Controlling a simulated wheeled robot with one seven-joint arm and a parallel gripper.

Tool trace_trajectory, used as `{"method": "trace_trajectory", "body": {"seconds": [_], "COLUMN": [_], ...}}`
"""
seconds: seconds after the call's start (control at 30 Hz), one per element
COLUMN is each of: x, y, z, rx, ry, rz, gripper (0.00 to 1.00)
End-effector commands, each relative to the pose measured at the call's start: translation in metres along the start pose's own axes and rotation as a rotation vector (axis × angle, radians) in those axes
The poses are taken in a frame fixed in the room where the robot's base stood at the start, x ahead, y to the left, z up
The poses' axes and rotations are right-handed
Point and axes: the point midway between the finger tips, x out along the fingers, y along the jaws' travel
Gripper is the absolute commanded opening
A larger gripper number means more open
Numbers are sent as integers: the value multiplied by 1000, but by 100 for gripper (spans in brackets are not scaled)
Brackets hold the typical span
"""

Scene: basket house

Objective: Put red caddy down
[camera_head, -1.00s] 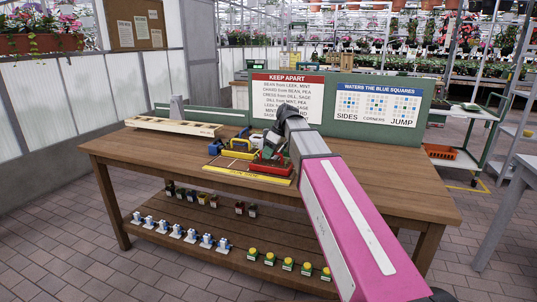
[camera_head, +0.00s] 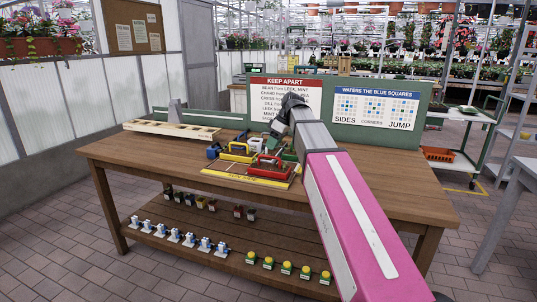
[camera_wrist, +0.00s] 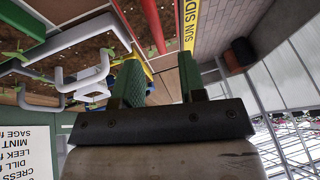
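The red caddy (camera_head: 268,171) rests on the wooden table beside the yellow strip (camera_head: 246,180), whose lettering is hard to read in the head view. A red bar, likely its handle (camera_wrist: 153,25), crosses the top of the wrist view, beyond my fingertips. My gripper (camera_wrist: 160,72) has its two green fingers spread, with bare tabletop showing between them. It looks empty and apart from the red caddy. In the head view, my arm's end hangs just behind the caddy, and its fingers are hard to make out.
Yellow (camera_head: 238,152), green, blue and white caddies stand close behind and left of the red one. A slotted wooden rack (camera_head: 172,130) lies at the table's left. Sign boards (camera_head: 375,103) stand along the back. The table's front left is clear.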

Motion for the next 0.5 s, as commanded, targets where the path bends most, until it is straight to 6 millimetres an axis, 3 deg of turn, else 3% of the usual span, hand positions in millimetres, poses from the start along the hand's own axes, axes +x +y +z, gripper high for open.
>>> {"method": "trace_trajectory", "body": {"seconds": [0.2, 0.5], "x": [-39, -59], "y": [1, 0], "z": [-1, 0], "rx": [-1, 0], "ry": [1, 1], "rz": [2, 0], "gripper": [38, 38]}}
